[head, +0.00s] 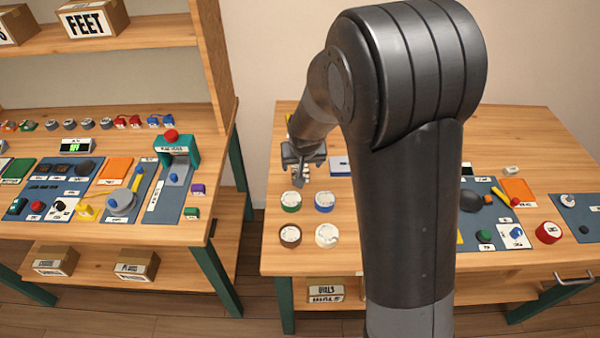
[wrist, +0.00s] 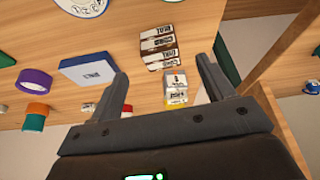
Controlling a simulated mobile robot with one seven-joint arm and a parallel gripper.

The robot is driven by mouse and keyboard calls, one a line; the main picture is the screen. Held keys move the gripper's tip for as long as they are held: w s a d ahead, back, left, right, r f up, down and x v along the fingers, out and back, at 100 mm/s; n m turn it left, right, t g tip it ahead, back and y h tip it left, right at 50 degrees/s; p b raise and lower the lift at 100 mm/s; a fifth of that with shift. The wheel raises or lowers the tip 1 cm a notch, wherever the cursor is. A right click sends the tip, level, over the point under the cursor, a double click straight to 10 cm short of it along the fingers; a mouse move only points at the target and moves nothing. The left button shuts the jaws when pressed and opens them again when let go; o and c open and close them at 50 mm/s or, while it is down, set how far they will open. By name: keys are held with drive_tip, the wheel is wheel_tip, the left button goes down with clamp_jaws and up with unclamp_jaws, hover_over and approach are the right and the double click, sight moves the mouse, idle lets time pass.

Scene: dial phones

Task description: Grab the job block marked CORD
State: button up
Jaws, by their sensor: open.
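In the wrist view, a short row of brown blocks with white labels lies on the wooden table top, ahead of my fingers. The middle block (wrist: 158,45) appears to read CORD, though the print is small. Labelled blocks stand directly against it on both sides, one above (wrist: 156,32) and one below (wrist: 161,58). My gripper (wrist: 162,70) is open and empty, its fingers spread left and right with the row's lower end between them in the picture. In the head view my gripper (head: 304,160) is over the right table's left part; the brown blocks cannot be made out there.
A yellow-and-white labelled block group (wrist: 175,90) stands just below the row, between my fingers in the picture. A blue box (wrist: 88,73) lies close to the left finger. Several round dials (head: 323,202) stand nearer on the table. The table's edge (wrist: 245,65) is to the right.

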drive_tip(key=shift+w+x, duration=0.2)
drive_tip(key=shift+x, duration=1.8)
drive_tip(key=shift+w+x, duration=0.2)
drive_tip(key=shift+x, duration=1.8)
drive_tip(key=shift+r, duration=0.15)
drive_tip(key=c, duration=1)
drive_tip(key=shift+c, duration=0.4)
drive_tip(key=shift+r, duration=0.15)
